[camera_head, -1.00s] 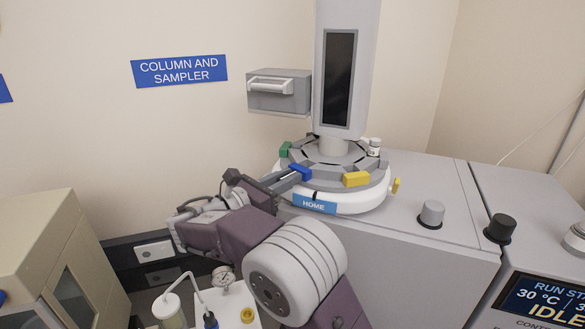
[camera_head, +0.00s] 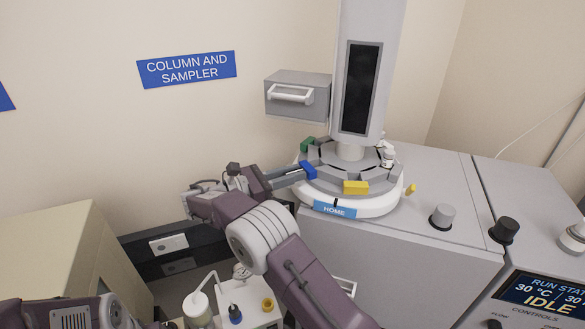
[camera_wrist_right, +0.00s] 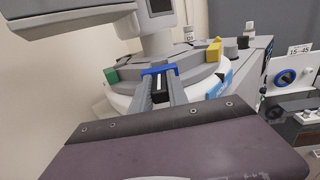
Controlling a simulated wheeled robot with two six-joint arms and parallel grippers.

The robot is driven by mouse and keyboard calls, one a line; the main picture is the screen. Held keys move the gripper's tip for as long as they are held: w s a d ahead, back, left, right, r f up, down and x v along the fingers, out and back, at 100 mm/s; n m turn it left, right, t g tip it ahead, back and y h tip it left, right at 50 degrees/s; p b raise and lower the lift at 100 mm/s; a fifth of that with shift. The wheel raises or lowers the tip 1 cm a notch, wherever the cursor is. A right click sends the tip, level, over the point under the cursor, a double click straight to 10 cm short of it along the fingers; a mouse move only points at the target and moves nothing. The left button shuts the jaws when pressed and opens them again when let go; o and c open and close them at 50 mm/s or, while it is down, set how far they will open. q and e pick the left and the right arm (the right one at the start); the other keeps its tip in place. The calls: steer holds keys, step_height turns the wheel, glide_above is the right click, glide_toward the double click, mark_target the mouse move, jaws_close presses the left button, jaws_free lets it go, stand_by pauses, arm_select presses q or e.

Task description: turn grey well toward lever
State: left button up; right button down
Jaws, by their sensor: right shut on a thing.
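The carousel (camera_head: 383,176) is a grey ring on a white round base, with a blue HOME label (camera_head: 335,209) at its front. It carries a green block (camera_head: 307,144), a blue block (camera_head: 308,170), a yellow block (camera_head: 355,187) and grey blocks. A small yellow lever (camera_head: 410,190) sticks out at the base's right side. A white vial (camera_head: 388,158) stands at the ring's right. My right gripper (camera_wrist_right: 162,85) is shut on the blue block, which shows between its fingers in the wrist view (camera_wrist_right: 160,70). My left gripper is not visible.
A tall grey column (camera_head: 366,60) with a dark panel stands over the carousel. Grey (camera_head: 443,216) and black (camera_head: 504,230) knobs stand on the bench top to the right. A small bottle tray (camera_head: 250,312) lies below my right arm.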

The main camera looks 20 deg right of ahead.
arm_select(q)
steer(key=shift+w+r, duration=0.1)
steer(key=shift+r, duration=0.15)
arm_select(e)
steer(key=shift+w+r, duration=0.2)
steer(key=c, duration=1.3)
jaws_free()
steer(key=shift+f, duration=0.1)
steer(key=shift+s, duration=0.1)
